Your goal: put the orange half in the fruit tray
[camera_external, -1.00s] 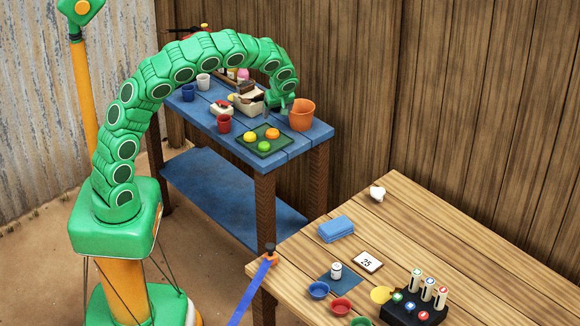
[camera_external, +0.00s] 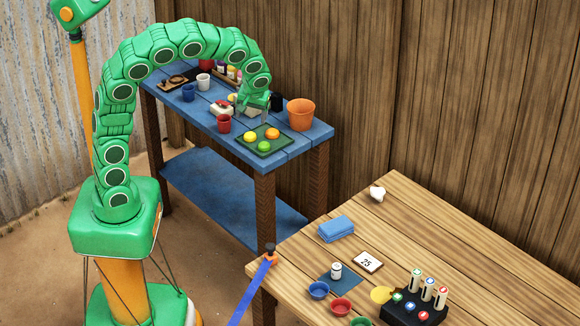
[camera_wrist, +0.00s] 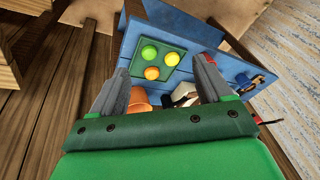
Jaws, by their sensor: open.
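A dark green tray (camera_external: 254,150) lies near the front end of the blue table, and it also shows in the wrist view (camera_wrist: 172,76). It holds a yellow, a green and an orange round piece. The orange piece (camera_external: 273,133), which looks like the orange half, rests at the tray's far right side; it also shows in the wrist view (camera_wrist: 151,73). My gripper (camera_external: 254,117) hangs just behind the tray, pointing down, open and empty. In the wrist view its fingers (camera_wrist: 163,65) are spread wide, with the tray beyond and between them.
A red cup (camera_external: 224,124) stands left of the tray. Blue (camera_external: 188,93) and white (camera_external: 203,81) cups are farther back. My gripper partly hides a pale box.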

